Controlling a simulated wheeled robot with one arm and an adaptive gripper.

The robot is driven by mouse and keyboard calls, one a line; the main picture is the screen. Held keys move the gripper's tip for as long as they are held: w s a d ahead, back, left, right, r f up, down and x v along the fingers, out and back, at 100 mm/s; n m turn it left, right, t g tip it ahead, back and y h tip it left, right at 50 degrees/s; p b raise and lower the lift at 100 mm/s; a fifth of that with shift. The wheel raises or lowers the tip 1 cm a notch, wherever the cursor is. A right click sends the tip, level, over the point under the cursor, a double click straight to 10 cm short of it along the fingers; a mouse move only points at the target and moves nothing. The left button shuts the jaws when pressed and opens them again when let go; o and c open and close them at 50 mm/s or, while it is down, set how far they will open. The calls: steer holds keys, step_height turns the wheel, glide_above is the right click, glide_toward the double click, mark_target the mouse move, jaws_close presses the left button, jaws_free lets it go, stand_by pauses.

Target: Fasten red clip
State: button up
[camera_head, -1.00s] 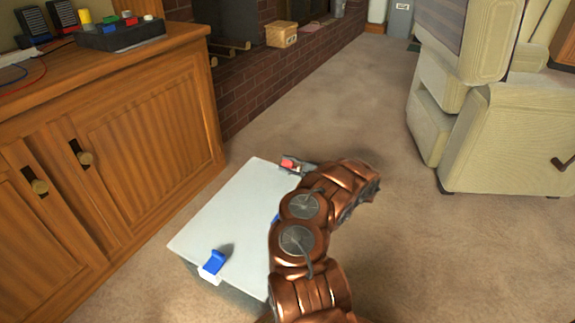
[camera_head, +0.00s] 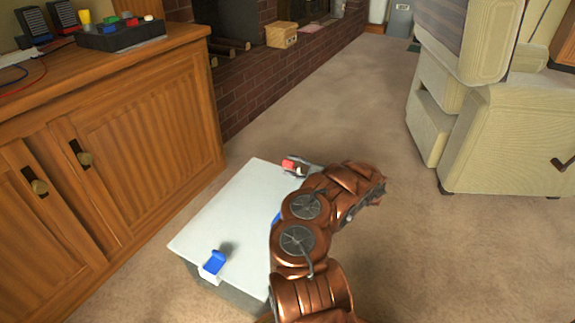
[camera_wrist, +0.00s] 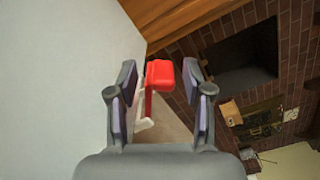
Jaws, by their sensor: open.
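The red clip (camera_head: 289,165) is at the far edge of a white-lidded box (camera_head: 215,215). In the wrist view the red clip (camera_wrist: 160,75) stands out from the lid's edge, with a white base piece below it. My gripper (camera_head: 297,167) is at that far edge, partly hidden behind my copper arm. In the wrist view my gripper (camera_wrist: 160,85) is open, with one finger on each side of the red clip and gaps showing. A blue clip (camera_head: 214,262) stands raised at the box's near edge. Another blue bit (camera_head: 277,216) shows beside my arm.
A wooden cabinet (camera_head: 120,170) stands close to the left of the box. A brick hearth (camera_head: 260,85) is behind it. A cream armchair (camera_head: 500,130) is at the right. Carpet (camera_head: 350,110) is clear between them.

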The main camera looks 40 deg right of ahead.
steer(key=v, duration=0.9)
steer(key=shift+s+d, duration=0.1)
steer(key=shift+s, duration=0.2)
